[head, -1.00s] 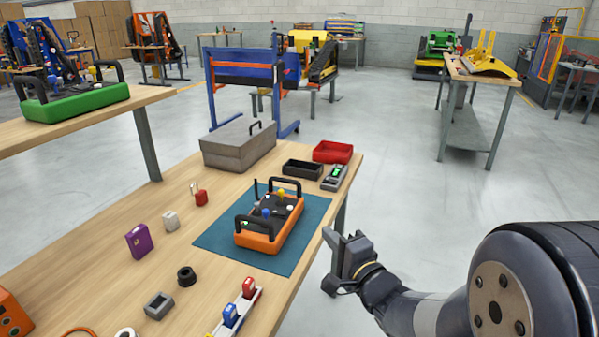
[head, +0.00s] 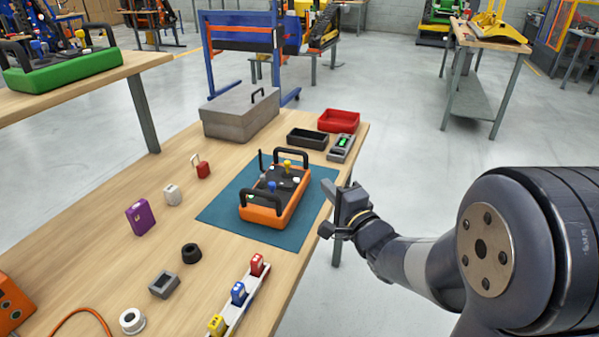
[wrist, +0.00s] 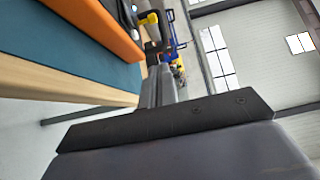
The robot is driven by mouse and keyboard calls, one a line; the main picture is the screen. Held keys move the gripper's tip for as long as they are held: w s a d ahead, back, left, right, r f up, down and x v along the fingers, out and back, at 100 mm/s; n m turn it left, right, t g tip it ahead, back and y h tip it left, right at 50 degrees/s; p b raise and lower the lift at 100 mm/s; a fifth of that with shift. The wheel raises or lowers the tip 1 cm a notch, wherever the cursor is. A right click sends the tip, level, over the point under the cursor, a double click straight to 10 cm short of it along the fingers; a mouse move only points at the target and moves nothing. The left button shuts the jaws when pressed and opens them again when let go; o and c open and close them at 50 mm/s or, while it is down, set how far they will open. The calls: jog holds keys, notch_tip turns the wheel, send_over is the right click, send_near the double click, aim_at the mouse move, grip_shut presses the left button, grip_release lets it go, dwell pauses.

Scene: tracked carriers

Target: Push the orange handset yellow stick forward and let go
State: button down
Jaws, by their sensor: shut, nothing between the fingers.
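The orange handset (head: 262,215) lies on a teal mat (head: 228,207) on the wooden table, with black handles at its near and far ends. Its yellow stick (head: 287,164) stands up near the far end, and a blue stick (head: 272,186) is nearer. In the wrist view, part of the orange handset (wrist: 100,22) and the yellow stick (wrist: 149,18) show at the top. My gripper (head: 328,207) is just right of the mat, beside the table's right edge, apart from the handset. It is shut and empty.
A grey case (head: 238,117), black tray (head: 307,138), red tray (head: 338,120) and grey meter (head: 343,148) stand behind the mat. Several small parts lie left and in front, including a purple block (head: 141,217). A green handset (head: 75,70) sits on another table.

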aim_at(299, 183)
jog(key=x, duration=0.7)
jog(key=shift+b, duration=0.35)
jog(key=shift+w+a, duration=0.2)
jog(key=shift+a, duration=1)
jog(key=shift+w+a+b, duration=0.2)
jog(key=shift+a+b, duration=0.15)
jog(key=shift+a, duration=0.25)
